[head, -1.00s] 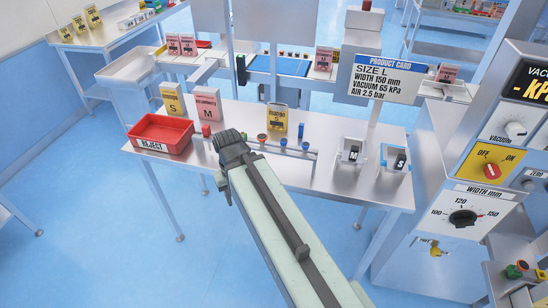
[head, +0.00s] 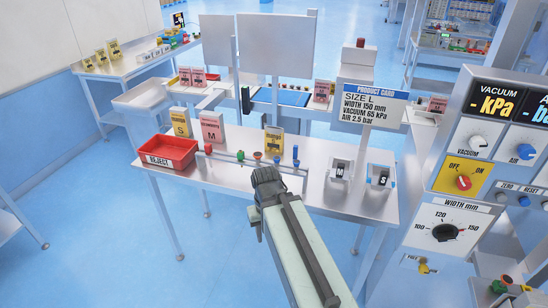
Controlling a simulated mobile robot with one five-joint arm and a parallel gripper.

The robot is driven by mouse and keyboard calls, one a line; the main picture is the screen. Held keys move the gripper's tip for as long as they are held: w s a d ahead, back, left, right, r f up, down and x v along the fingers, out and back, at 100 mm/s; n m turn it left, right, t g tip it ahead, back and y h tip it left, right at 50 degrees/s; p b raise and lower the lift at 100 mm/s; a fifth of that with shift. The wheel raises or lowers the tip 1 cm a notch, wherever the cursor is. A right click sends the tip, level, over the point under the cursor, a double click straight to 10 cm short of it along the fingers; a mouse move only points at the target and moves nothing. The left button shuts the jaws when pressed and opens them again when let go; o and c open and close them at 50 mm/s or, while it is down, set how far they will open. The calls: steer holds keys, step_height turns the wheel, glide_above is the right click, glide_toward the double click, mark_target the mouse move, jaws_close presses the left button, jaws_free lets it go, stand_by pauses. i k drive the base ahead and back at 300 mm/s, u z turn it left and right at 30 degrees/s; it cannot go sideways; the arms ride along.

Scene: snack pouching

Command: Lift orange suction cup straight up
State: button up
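A small orange-red suction cup (head: 257,155) sits on a low rail on the steel table (head: 225,178), between a green piece on its left and a blue one on its right. It is small in the head view. My gripper (head: 266,174) is at the table's front edge, in front of and just below the cup in the picture. I see its dark back and wrist. The fingertips are hidden, so I cannot tell whether it is open or touching anything.
A red reject bin (head: 168,150) stands on the table's left. Pouches marked S (head: 180,122) and M (head: 212,127) and a yellow pouch (head: 273,140) stand behind the rail. Two clear holders, M (head: 339,168) and S (head: 380,176), are at right. A control cabinet (head: 470,190) stands further right.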

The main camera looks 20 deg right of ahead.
mark_target(258, 155)
steer(key=z, duration=0.05)
steer(key=i, duration=0.55)
steer(key=z, duration=2.75)
steer(key=k, duration=1.7)
steer(key=u, duration=1.65)
steer(key=i, duration=0.6)
steer(key=u, duration=0.05)
